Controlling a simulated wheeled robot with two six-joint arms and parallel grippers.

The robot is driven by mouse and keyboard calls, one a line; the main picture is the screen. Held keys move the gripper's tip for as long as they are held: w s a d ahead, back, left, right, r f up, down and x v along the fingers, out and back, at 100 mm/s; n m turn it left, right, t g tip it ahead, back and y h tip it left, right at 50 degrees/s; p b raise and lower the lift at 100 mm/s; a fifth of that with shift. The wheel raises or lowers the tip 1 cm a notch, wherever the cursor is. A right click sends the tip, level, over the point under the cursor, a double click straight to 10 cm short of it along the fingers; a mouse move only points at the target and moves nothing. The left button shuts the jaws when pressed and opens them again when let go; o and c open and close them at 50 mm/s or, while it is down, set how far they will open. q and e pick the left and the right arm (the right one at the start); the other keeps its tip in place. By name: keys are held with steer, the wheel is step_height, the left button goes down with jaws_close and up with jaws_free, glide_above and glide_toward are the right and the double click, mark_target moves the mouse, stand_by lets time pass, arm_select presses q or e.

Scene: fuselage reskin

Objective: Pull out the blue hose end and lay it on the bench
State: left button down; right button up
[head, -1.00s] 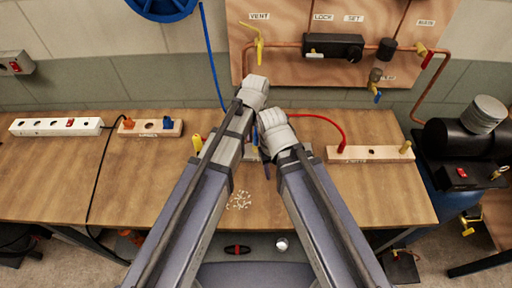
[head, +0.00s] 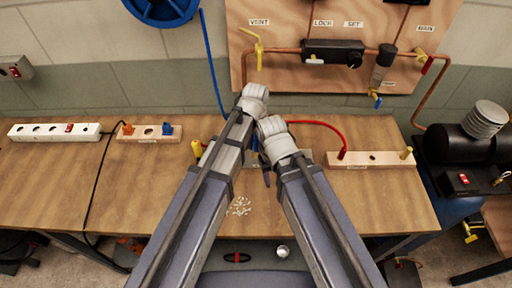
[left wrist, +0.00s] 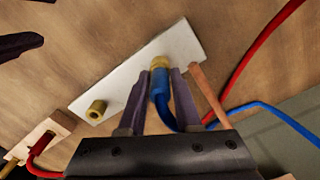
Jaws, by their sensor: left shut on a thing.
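The blue hose end (left wrist: 159,88) is between the two dark fingers of my left gripper (left wrist: 161,78) in the left wrist view, and the fingers are shut on it. Its tip meets a brass fitting (left wrist: 160,62) on a pale plate (left wrist: 185,42); I cannot tell how deep it sits. A second brass fitting (left wrist: 97,109) on the plate is empty. In the head view the blue hose (head: 213,65) hangs from above at the wall and runs down behind my arms. My forearms and wrists hide most of both grippers there. The right gripper's jaws cannot be made out.
The wooden bench (head: 90,190) has clear room on its left. A red hose (head: 325,124) runs to a wooden block (head: 370,162) on the right. A power strip (head: 54,132), a socket block (head: 148,133) and small pale bits (head: 239,206) lie on the bench.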

mark_target(256, 141)
arm_select(q)
steer(key=shift+r+p, duration=1.35)
step_height(256, 141, up, 3)
steer(key=p, duration=0.3)
stand_by(0.4)
